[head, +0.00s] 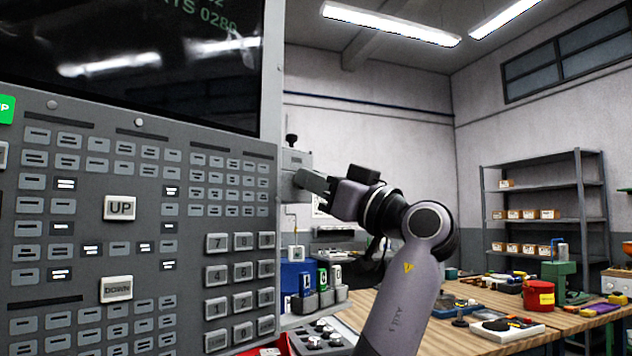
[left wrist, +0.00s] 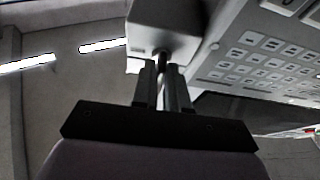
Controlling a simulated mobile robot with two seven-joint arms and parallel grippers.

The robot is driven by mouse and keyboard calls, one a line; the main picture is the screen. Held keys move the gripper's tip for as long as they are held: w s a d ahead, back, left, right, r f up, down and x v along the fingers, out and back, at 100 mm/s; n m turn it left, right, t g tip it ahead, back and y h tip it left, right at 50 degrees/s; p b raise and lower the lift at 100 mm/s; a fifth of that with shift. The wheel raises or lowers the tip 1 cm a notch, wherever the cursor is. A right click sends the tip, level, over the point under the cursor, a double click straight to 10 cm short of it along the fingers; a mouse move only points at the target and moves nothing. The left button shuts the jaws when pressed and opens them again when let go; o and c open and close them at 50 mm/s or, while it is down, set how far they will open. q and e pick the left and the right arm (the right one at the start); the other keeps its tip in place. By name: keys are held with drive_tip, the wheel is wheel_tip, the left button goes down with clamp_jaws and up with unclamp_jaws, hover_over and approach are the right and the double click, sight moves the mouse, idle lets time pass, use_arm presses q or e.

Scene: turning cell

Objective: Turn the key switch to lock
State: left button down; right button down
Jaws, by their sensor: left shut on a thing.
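The key switch housing is a small grey box (head: 296,158) on the right edge of the control panel. In the left wrist view the housing (left wrist: 165,25) is at the top middle, with a dark round key stem (left wrist: 163,55) coming out of it. My left gripper (head: 303,181) reaches the front of the housing from the right. Its fingers (left wrist: 161,75) are shut around the key in the left wrist view. The fingers hide most of the key, and I cannot read any switch markings. My right gripper is not in view.
The control panel (head: 100,125) with many buttons and a dark screen fills the left. A wooden workbench (head: 470,335) with tools and a red pot (head: 538,295) stands at the right, before a shelf (head: 545,185).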

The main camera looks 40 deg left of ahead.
use_arm(q)
drive_tip(key=c, duration=1.2)
unclamp_jaws()
drive_tip(key=shift+c, duration=0.2)
drive_tip(key=shift+d, duration=0.1)
drive_tip(key=b+v, duration=0.1)
drive_tip(key=v, duration=0.6)
drive_tip(key=shift+f, duration=0.1)
